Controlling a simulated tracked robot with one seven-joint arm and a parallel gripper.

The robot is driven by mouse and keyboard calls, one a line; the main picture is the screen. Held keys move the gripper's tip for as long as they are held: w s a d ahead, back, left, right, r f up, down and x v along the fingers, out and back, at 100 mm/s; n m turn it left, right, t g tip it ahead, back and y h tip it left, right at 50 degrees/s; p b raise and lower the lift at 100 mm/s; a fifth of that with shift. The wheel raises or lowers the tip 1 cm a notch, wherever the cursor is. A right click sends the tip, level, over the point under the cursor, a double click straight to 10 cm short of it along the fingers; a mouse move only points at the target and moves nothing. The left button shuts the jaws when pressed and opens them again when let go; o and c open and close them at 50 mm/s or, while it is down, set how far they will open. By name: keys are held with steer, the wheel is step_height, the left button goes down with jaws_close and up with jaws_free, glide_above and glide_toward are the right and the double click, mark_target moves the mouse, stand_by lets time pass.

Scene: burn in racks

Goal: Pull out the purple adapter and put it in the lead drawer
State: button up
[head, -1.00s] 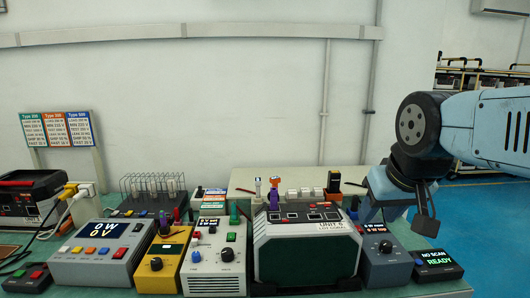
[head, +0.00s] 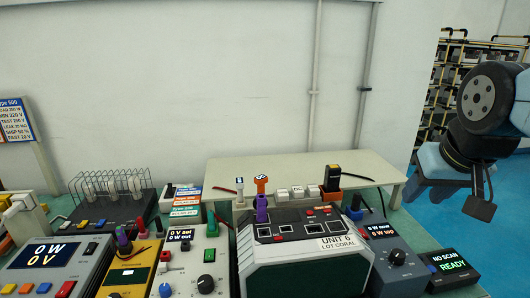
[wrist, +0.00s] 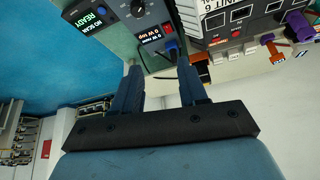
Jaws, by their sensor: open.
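The purple adapter (head: 262,208) stands upright in the top panel of the Unit 6 box (head: 322,262), just in front of an orange-topped piece (head: 261,184). In the wrist view the purple adapter (wrist: 299,26) shows at the upper right edge, well to the side of my fingers. My gripper (head: 460,196) is open and empty, raised at the right over the NO SCAN box. In the wrist view my gripper (wrist: 158,74) has its two fingers apart, pointing toward the blue-grey meter. I cannot make out the lead drawer in any view.
A blue-grey meter (head: 393,272) with a blue plug and the NO SCAN READY box (head: 453,272) stand right of Unit 6. White plugs (head: 297,191) and a black-and-orange piece (head: 332,178) stand behind it. Other instruments crowd the left. A pale bench (head: 230,168) lies behind.

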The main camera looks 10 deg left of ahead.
steer(key=shift+o, duration=0.2)
steer(key=shift+o, duration=0.7)
steer(key=shift+w+a, duration=0.1)
steer(key=n+g, duration=0.3)
steer(key=g, duration=0.3)
glide_above(262, 206)
step_height(262, 206, down, 13)
steer(key=shift+w+f, duration=0.1)
jaws_close()
